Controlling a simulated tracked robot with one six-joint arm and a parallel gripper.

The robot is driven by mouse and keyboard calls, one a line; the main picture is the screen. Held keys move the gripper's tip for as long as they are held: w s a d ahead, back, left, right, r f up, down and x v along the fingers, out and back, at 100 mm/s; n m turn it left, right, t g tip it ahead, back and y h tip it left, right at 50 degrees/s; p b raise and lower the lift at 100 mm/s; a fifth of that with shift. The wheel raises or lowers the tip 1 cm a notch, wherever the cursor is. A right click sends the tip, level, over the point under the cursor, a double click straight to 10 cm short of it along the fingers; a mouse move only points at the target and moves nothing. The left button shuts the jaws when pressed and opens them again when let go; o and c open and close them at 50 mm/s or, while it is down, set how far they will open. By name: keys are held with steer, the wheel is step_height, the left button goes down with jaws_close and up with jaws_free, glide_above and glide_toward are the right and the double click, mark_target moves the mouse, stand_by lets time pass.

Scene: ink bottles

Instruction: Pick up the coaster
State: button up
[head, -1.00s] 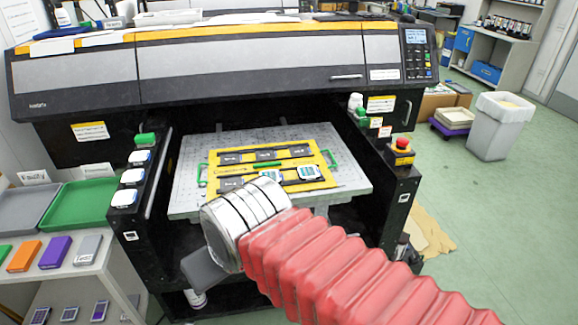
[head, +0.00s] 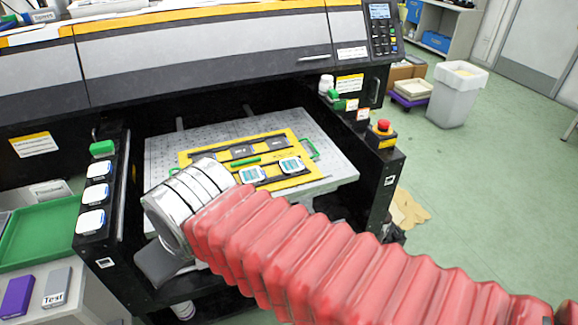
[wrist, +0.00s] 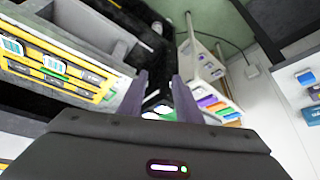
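Two small square pieces with teal-and-white faces, which look like coasters, sit in the yellow jig (head: 300,181) on the printer bed. One coaster (head: 251,175) is left of the other coaster (head: 290,165). In the wrist view, similar square pieces show at the upper left, one of them (wrist: 53,67) near the jig's edge. My gripper (wrist: 160,80) has its two fingers apart, with nothing seen held. It points past the bed's side, away from the jig. In the head view my silver wrist and red sleeve hide the fingers and part of the jig.
The grey bed (head: 335,165) lies inside the black printer frame, with a side panel (head: 100,240) at left and a red stop button (head: 383,126) at right. A green tray (head: 45,235) is at left. A shelf with coloured blocks (wrist: 210,103) shows in the wrist view.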

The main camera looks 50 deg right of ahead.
mark_target(292, 166)
steer(key=shift+o, duration=0.5)
steer(key=shift+o, duration=0.7)
steer(key=shift+w+d, duration=0.1)
steer(key=shift+d, duration=0.05)
steer(key=o, duration=0.9)
steer(key=w+d+f+m+h, duration=0.1)
steer(key=w+d, duration=0.2)
steer(key=d, duration=0.3)
steer(key=w+d+m+t+h, duration=0.1)
steer(key=w+d+h, duration=0.1)
steer(key=w+d, duration=0.2)
steer(key=d, duration=0.3)
steer(key=shift+f+m, duration=0.3)
steer(key=shift+f, duration=0.1)
steer(key=shift+o, duration=0.5)
steer(key=w+d+f+m+t+h, duration=0.1)
steer(key=w+d+f+h, duration=0.1)
steer(key=d, duration=1.2)
steer(key=shift+f+h, duration=0.4)
steer(key=shift+h, duration=0.1)
steer(key=s+d+f+m+t, duration=0.1)
steer(key=s+d+f+t, duration=0.1)
steer(key=s+d+f, duration=0.2)
steer(key=s+d+f+m+t+h, duration=0.1)
steer(key=s+d+f, duration=0.3)
steer(key=d, duration=0.7)
steer(key=shift+s+f+m+t, duration=0.2)
steer(key=shift+f+m+t, duration=0.1)
steer(key=shift+f+t, duration=0.2)
steer(key=shift+w+d, duration=0.15)
